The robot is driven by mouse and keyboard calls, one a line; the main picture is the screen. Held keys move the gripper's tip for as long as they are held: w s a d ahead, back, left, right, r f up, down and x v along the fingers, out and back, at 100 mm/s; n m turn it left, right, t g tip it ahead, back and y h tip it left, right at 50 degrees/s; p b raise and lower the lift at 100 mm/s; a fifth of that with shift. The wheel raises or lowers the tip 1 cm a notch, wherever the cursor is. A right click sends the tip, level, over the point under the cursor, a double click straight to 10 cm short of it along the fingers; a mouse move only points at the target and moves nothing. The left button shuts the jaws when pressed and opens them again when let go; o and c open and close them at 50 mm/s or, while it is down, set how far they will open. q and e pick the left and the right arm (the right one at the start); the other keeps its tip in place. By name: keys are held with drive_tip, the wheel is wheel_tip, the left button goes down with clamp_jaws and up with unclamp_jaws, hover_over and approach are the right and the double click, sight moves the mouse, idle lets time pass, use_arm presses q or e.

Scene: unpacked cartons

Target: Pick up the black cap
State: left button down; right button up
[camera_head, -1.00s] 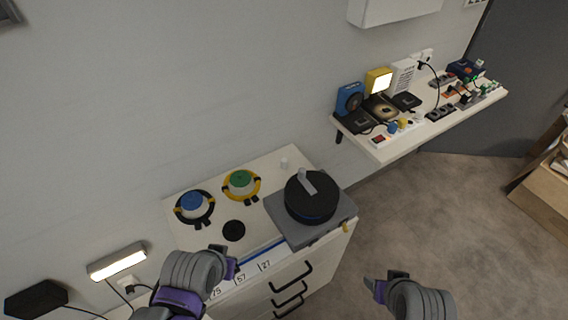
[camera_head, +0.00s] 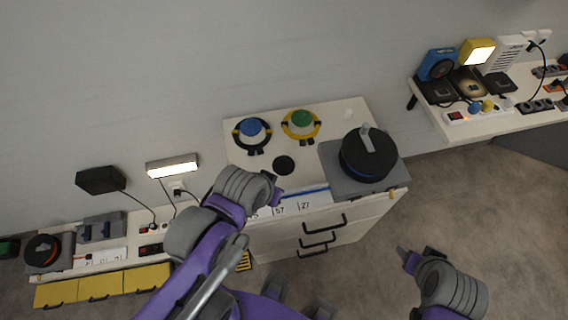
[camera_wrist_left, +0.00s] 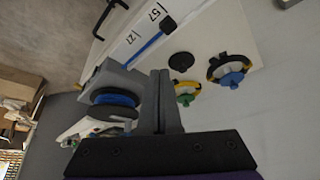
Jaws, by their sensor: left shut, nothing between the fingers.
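The black cap (camera_head: 284,165) is a flat round black disc lying on the white cabinet top, in front of the blue and green round pieces. It also shows in the left wrist view (camera_wrist_left: 181,61), beyond the fingers. My left gripper (camera_head: 278,193) is at the cabinet's front edge, just in front of the cap and apart from it. Its fingers are shut together and empty in the left wrist view (camera_wrist_left: 161,100). My right gripper (camera_head: 404,254) hangs over the floor to the right of the cabinet, and its finger gap is unclear.
The blue-topped piece (camera_head: 252,129) and the green-topped piece (camera_head: 301,121) stand behind the cap. A grey block with a large black disc (camera_head: 367,155) stands to the right. A numbered strip (camera_head: 302,203) runs along the front edge. A lamp (camera_head: 172,166) is at the left.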

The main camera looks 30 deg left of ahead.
sight(283, 160)
use_arm(q)
drive_tip(key=c, duration=1.2)
unclamp_jaws()
drive_tip(key=shift+w, duration=0.15)
drive_tip(key=o, duration=1)
drive_tip(key=w+b, duration=0.1)
drive_tip(key=w, duration=0.1)
drive_tip(key=w+a+g+b, duration=0.1)
drive_tip(key=w, duration=0.1)
drive_tip(key=w+a+g+b, duration=0.1)
drive_tip(key=w, duration=0.2)
drive_tip(key=shift+a+f+b, duration=0.2)
drive_tip(key=shift+f+b, duration=0.15)
drive_tip(key=shift+b, duration=0.05)
drive_tip(key=shift+o, duration=1)
drive_tip(key=w+a+f+m+g+b, duration=0.1)
drive_tip(key=w+a+f+g+b, duration=0.1)
drive_tip(key=w, duration=0.5)
drive_tip(key=shift+a+f+b, duration=0.3)
drive_tip(key=shift+a+f, duration=0.15)
drive_tip(key=shift+a, duration=0.1)
drive_tip(key=f, duration=0.3)
drive_tip(key=w+f+b, duration=0.1)
drive_tip(key=f, duration=0.6)
drive_tip(key=shift+w+f, duration=0.15)
drive_tip(key=shift+f, duration=0.15)
